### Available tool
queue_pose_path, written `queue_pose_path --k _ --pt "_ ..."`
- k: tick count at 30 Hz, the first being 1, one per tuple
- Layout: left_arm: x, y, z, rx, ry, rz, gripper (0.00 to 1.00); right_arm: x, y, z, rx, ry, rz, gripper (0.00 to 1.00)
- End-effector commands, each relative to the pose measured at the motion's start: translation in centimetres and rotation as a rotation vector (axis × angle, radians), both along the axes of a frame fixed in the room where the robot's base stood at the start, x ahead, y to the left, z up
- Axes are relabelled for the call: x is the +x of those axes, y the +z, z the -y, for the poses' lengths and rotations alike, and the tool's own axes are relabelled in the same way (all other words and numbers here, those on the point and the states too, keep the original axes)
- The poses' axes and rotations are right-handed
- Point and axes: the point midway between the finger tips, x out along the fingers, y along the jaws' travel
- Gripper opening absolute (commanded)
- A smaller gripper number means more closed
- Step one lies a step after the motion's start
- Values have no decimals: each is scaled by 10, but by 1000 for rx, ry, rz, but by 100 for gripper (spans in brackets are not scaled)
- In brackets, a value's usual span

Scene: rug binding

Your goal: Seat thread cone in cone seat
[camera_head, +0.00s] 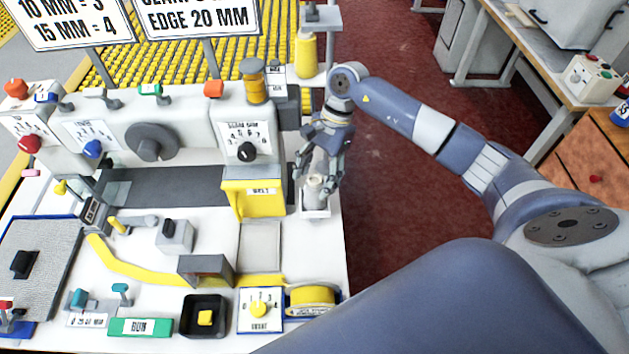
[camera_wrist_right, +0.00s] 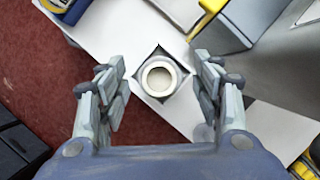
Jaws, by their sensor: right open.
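A pale grey-white thread cone (camera_head: 314,187) stands upright in the small square cone seat (camera_head: 316,213) at the right edge of the white table. In the right wrist view the cone's round top (camera_wrist_right: 160,78) shows inside the dark square recess of the seat (camera_wrist_right: 158,52). My right gripper (camera_head: 319,178) is open above the seat. Its fingers (camera_wrist_right: 160,86) are apart on either side of the cone in the picture, with gaps visible on both sides. The cone's lower end is hidden inside the seat. My left gripper is not in view.
A yellow thread cone (camera_head: 306,52) stands on a stand behind. The grey machine (camera_head: 190,140) with a yellow block (camera_head: 252,197) lies left of the seat. A yellow tape roll (camera_head: 312,297) lies at the front right. Red floor beyond the table edge is clear.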

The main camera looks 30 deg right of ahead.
Motion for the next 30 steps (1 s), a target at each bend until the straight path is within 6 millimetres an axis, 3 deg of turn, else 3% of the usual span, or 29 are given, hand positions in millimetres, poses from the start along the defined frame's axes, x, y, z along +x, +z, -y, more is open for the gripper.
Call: queue_pose_path --k 1,6,15,30 --pt "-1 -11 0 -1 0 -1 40 2 5 6 -3 -1 5 60" --pt "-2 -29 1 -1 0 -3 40 8 41 19 -2 -1 6 60" --pt "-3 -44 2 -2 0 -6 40 13 86 36 -1 -1 1 60" --pt "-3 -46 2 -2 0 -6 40 13 97 39 -1 1 -2 60"
